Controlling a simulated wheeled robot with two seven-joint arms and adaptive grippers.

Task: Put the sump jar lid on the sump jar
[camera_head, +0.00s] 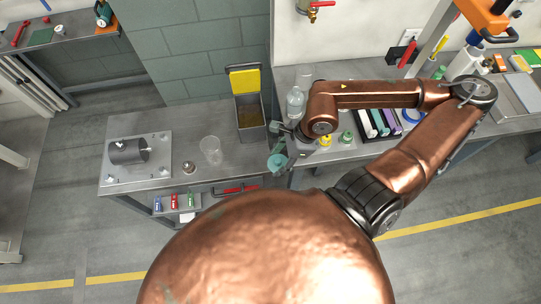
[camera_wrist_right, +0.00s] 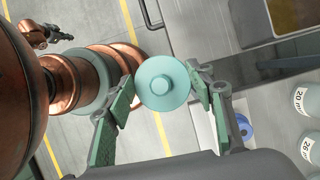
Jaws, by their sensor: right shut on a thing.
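The sump jar lid, a round teal disc with a raised centre knob (camera_wrist_right: 160,84), sits between the fingers of my right gripper (camera_wrist_right: 163,92), which is shut on it. In the head view, the lid (camera_head: 277,162) and my right gripper (camera_head: 283,148) are above the front edge of the bench. A clear empty glass jar (camera_head: 211,150), which looks like the sump jar, stands open on the bench, left of the lid and apart from it. In the right wrist view, a small grey part at upper left (camera_wrist_right: 45,34) looks like my left gripper; its jaws are unclear.
A pump on a plate (camera_head: 128,153) is at the bench's left. A small metal part (camera_head: 188,168) stands near the jar. A grey bin with a yellow lid (camera_head: 248,112) stands behind. A clear bottle (camera_head: 295,102) and vials (camera_head: 346,137) are at right.

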